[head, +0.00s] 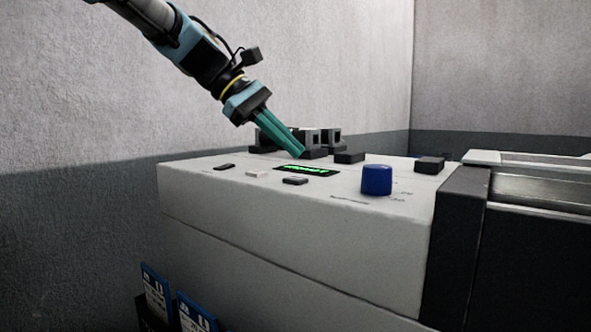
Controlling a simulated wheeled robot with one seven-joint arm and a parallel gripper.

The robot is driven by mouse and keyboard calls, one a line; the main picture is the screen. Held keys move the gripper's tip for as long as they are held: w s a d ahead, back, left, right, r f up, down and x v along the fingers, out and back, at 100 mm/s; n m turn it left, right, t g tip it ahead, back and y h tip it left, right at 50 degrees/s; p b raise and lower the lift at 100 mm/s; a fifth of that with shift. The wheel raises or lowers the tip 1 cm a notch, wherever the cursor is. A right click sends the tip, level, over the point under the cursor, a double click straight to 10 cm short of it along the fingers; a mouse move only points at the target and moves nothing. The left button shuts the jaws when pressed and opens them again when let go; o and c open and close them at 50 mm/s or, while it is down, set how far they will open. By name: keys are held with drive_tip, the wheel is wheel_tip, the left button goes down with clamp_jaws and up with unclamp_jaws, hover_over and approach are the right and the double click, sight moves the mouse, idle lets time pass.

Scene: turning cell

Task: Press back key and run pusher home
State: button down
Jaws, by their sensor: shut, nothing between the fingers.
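The machine's white top panel (215,190) carries a small black key (224,166), a pale key (257,174) and a dark key (295,181). I cannot read their labels, so I cannot tell which is the back key. A display with green lettering (306,170) sits behind the dark key; its text is not readable. My gripper (303,154) points down to the right with its green fingers together and empty. Its tips appear just behind the display, close to the panel; I cannot tell if they touch anything. I cannot identify the pusher for sure.
A blue knob (377,180) stands up on the panel's right half. Low black blocks (349,157) (430,163) and a grey-and-black fixture (327,138) stand behind. A metal channel (540,189) runs at the right. Blue-topped packs (155,297) sit low at the front left.

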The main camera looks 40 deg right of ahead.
drive_tip(key=shift+r+p, duration=1.1)
drive_tip(key=shift+r, duration=0.4)
drive_tip(key=shift+f, duration=0.1)
